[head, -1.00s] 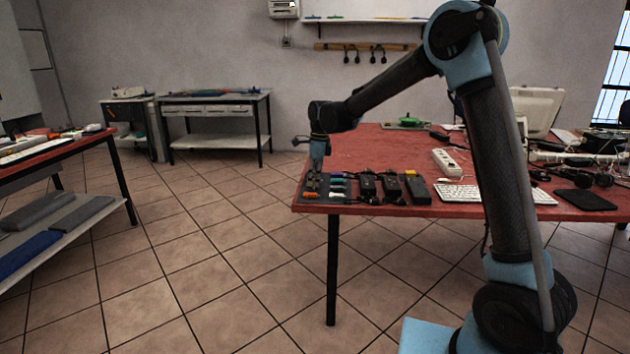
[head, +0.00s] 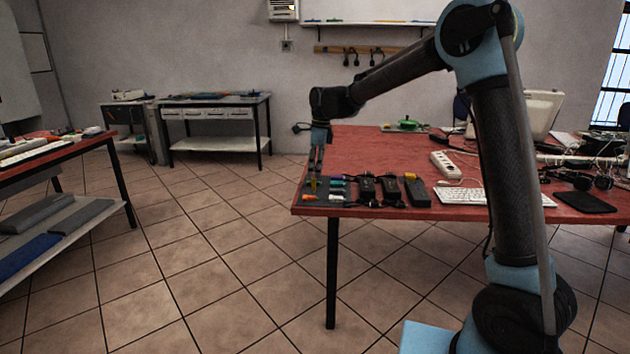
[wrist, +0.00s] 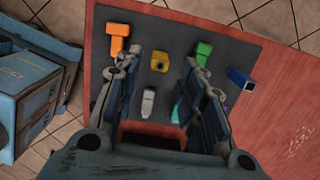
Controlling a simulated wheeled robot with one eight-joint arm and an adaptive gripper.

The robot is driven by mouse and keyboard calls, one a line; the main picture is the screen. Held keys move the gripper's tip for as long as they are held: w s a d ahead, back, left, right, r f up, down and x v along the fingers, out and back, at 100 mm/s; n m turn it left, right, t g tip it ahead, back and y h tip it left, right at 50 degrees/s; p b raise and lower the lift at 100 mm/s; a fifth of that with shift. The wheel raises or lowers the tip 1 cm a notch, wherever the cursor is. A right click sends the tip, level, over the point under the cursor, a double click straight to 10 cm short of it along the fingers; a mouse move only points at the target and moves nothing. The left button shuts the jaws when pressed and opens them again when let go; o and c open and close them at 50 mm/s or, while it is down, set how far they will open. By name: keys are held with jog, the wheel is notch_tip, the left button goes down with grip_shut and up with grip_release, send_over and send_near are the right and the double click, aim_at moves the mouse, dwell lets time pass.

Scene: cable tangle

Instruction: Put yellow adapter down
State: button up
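The yellow adapter (wrist: 159,62) sits on the dark mat (wrist: 228,49). It also shows in the head view (head: 313,184), below my gripper (head: 316,168). In the wrist view my gripper (wrist: 160,68) is open, with one finger on each side of the adapter's place in the picture. The fingers look clear of it and hold nothing.
On the mat, an orange adapter (wrist: 118,34) lies left of the yellow one, a green one (wrist: 203,52) and a blue one (wrist: 240,78) right, and a grey one (wrist: 149,103) nearer. Black power bricks (head: 391,187) stand right of the mat.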

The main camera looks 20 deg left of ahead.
notch_tip(320, 180, up, 6)
jog(key=r, duration=0.1)
jog(key=s+d+r+n+t, duration=0.1)
jog(key=s+d+n, duration=0.2)
jog(key=d, duration=1.5)
jog(key=s+d+n, duration=0.2)
jog(key=d+n, duration=0.2)
jog(key=d, duration=1.5)
jog(key=s+d+f+n+t+h, duration=0.1)
jog(key=s+d+f+n, duration=0.7)
jog(key=s+d+f, duration=0.9)
jog(key=s+d, duration=0.3)
jog(key=s, duration=0.1)
jog(key=shift+d+t, duration=0.3)
jog(key=shift+d, duration=0.05)
jog(key=shift+f, duration=0.1)
jog(key=shift+w+f, duration=0.2)
jog(key=shift+w, duration=0.15)
